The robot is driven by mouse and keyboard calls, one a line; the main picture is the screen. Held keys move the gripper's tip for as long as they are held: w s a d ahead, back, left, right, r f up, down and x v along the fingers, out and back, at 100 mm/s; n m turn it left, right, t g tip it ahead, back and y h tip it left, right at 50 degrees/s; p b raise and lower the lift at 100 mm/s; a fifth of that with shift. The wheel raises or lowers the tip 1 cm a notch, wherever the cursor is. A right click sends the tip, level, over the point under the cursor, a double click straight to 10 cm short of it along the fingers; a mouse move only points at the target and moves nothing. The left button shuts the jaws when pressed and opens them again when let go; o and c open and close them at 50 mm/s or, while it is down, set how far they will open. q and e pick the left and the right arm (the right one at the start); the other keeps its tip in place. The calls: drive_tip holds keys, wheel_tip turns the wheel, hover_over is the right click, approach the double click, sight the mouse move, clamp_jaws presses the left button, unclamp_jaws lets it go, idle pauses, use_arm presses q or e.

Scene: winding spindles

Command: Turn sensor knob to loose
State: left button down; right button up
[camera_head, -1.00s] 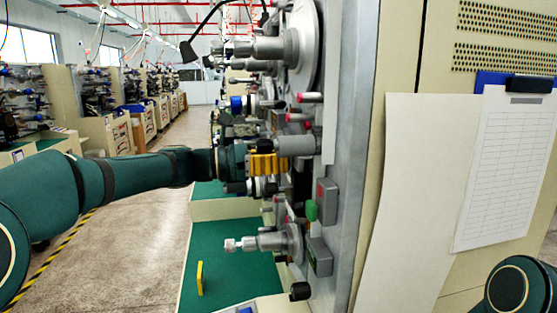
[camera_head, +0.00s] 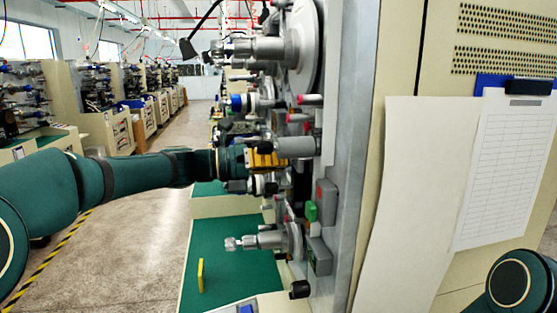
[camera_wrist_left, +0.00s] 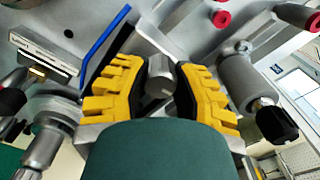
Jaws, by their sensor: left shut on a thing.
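My left gripper (camera_head: 264,158) reaches in from the left to the front of the winding machine (camera_head: 345,140). In the left wrist view its yellow fingers (camera_wrist_left: 160,88) are shut on a small grey knob (camera_wrist_left: 160,70), one finger on each side. I take this to be the sensor knob; its markings cannot be read. In the head view the knob is hidden by the gripper and nearby parts. My right gripper is out of view; only part of my right arm shows at the lower right.
Grey spindles stick out above (camera_head: 250,48) and below (camera_head: 262,241) the gripper. A grey cylinder (camera_head: 296,147) is close to its right. The aisle at left is clear.

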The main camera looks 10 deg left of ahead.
use_arm(q)
drive_tip(key=c, duration=0.7)
unclamp_jaws()
drive_tip(key=shift+a, duration=0.15)
drive_tip(key=v, duration=1.1)
drive_tip(key=shift+s+a, duration=0.15)
drive_tip(key=shift+a, duration=0.2)
drive_tip(key=shift+r, duration=0.1)
